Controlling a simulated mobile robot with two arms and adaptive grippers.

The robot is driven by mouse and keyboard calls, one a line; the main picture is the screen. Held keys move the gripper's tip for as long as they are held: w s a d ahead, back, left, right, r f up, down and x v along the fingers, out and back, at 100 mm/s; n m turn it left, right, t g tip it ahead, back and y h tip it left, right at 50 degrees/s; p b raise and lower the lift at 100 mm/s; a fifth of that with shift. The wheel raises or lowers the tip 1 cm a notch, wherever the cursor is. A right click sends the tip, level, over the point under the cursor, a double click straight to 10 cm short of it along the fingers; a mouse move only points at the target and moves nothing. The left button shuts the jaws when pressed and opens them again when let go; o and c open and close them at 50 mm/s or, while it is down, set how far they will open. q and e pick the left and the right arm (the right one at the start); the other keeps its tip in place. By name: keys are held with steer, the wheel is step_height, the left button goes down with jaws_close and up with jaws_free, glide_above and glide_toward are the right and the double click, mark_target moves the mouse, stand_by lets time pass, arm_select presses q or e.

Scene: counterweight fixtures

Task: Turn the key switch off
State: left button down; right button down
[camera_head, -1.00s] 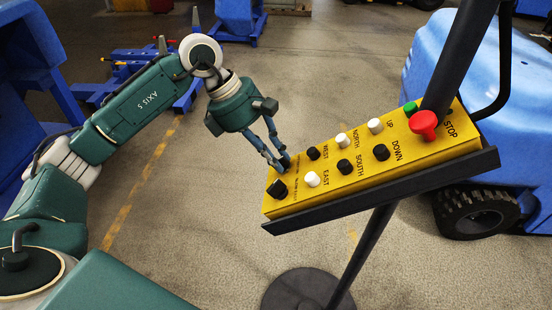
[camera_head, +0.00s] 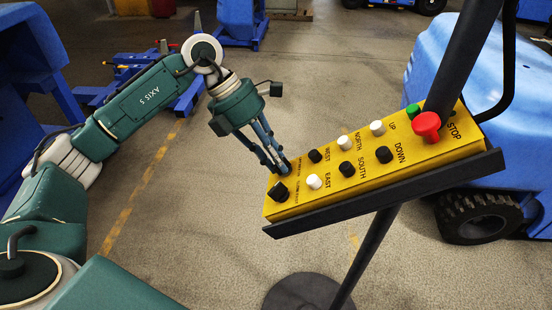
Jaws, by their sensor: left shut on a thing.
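A yellow control panel (camera_head: 370,170) sits tilted on a dark post. My left gripper (camera_head: 283,169) reaches down to the panel's far left end, with its fingers close together. It is shut on a small part there, which seems to be the key switch; the fingertips hide most of it, so its angle cannot be told. A black angular knob (camera_head: 278,191) sits just in front of the fingertips, with small unreadable labels beside it. My right gripper is not in view.
The panel carries black and white buttons, a green button (camera_head: 412,111) and a red STOP button (camera_head: 427,126). A dark upright pole (camera_head: 468,50) rises past its right end. A blue machine (camera_head: 425,65) stands behind it.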

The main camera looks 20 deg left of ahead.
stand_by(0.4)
arm_select(q)
steer(key=c, duration=1.7)
jaws_free()
steer(key=shift+o, duration=0.2)
steer(key=v, duration=1.2)
steer(key=shift+r, duration=0.1)
